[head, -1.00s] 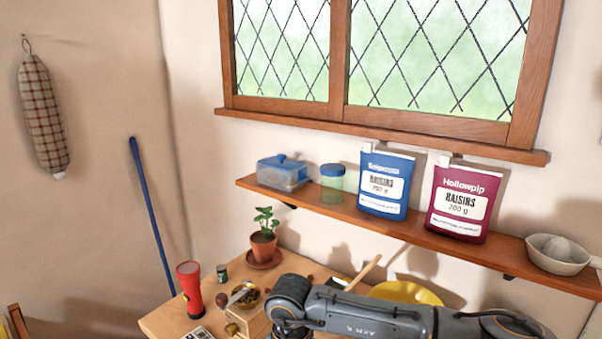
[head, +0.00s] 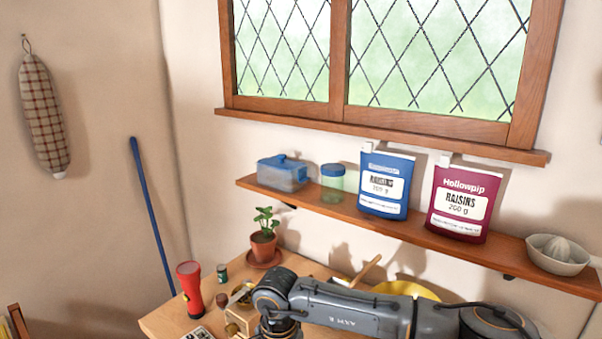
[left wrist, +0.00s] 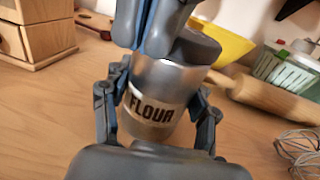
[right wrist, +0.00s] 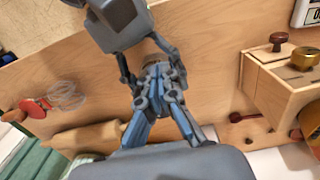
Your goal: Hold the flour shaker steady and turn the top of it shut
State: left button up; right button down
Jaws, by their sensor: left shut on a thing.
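The flour shaker (left wrist: 160,84) is a metal cylinder with a FLOUR label and a dark grey top (left wrist: 194,46). It appears in the left wrist view, slightly tilted in the picture. My left gripper (left wrist: 160,118) has one finger on each side of its lower body and is shut on it. My right gripper (right wrist: 160,82) reaches down at the top, its blue-sided fingers close together in the right wrist view. Whether they are shut on the top is hidden. In that view the left gripper (right wrist: 125,55) is beyond them. The head view shows neither gripper.
A rolling pin (left wrist: 275,100), whisk (left wrist: 300,150) and green-and-white basket (left wrist: 285,68) lie to the right in the left wrist view. A wooden box with a drawer (left wrist: 42,32) stands left. A red torch (head: 190,285) and potted plant (head: 264,240) stand on the table.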

jog(key=shift+w+d, duration=0.1)
jog(key=shift+w, duration=0.2)
dwell(0.4)
notch_tip(320, 180, up, 6)
jog(key=shift+s+a, duration=0.35)
jog(key=shift+a, duration=0.1)
dwell(0.3)
jog(key=shift+d, duration=0.1)
jog(key=s+d+f, duration=0.2)
jog(key=d+f, duration=0.1)
jog(key=f, duration=0.3)
dwell(0.6)
